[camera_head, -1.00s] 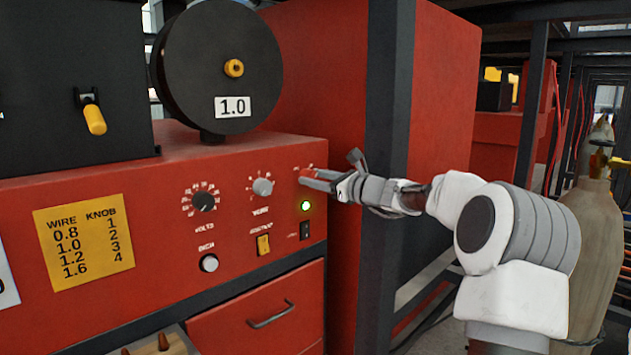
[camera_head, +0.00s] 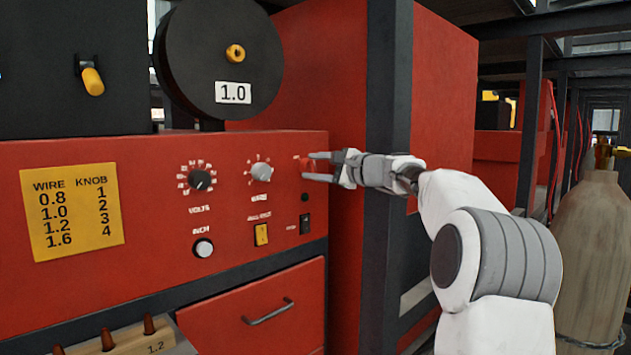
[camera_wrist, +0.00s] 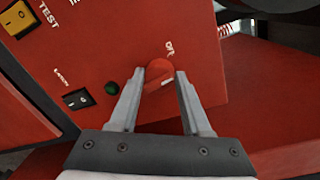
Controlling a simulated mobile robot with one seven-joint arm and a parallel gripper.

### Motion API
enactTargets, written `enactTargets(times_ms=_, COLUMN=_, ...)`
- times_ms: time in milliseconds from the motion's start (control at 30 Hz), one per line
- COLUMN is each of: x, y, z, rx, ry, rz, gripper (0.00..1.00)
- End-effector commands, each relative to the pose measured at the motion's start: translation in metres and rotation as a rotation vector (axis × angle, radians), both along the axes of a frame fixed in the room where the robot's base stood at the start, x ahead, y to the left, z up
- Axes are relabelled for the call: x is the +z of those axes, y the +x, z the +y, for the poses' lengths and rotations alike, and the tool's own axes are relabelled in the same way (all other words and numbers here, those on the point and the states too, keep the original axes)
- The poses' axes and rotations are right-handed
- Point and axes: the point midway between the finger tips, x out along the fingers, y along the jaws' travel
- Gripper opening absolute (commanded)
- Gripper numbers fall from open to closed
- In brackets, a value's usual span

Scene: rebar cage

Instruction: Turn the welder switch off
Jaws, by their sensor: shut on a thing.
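The welder's red round switch (camera_head: 306,167) is at the upper right of the red control panel (camera_head: 150,165). In the wrist view the switch (camera_wrist: 158,73) has a pale mark near its lower edge and lettering beside it, only partly readable. My gripper (camera_head: 311,166) is shut on it, with one finger on each side of the knob, as the wrist view also shows (camera_wrist: 160,76). The small indicator lamp (camera_head: 304,197) below the switch is dark; in the wrist view the lamp (camera_wrist: 112,88) is dull green.
A black rocker switch (camera_head: 305,224), a yellow test switch (camera_head: 262,235), a grey knob (camera_head: 262,172) and a black volts knob (camera_head: 200,180) share the panel. A dark post (camera_head: 387,150) stands close behind my arm. A gas cylinder (camera_head: 590,240) stands at the right.

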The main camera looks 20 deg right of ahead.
Motion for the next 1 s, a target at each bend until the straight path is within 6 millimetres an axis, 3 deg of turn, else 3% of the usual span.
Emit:
enactTargets(times_ms=500, x=-0.0049, y=-0.0001, z=0.0013, rx=0.002, ry=-0.429, rz=-0.156, gripper=0.00)
enactTargets(times_ms=1000, x=-0.0031, y=-0.0002, z=0.0007, rx=0.001, ry=-0.622, rz=-0.224, gripper=0.00)
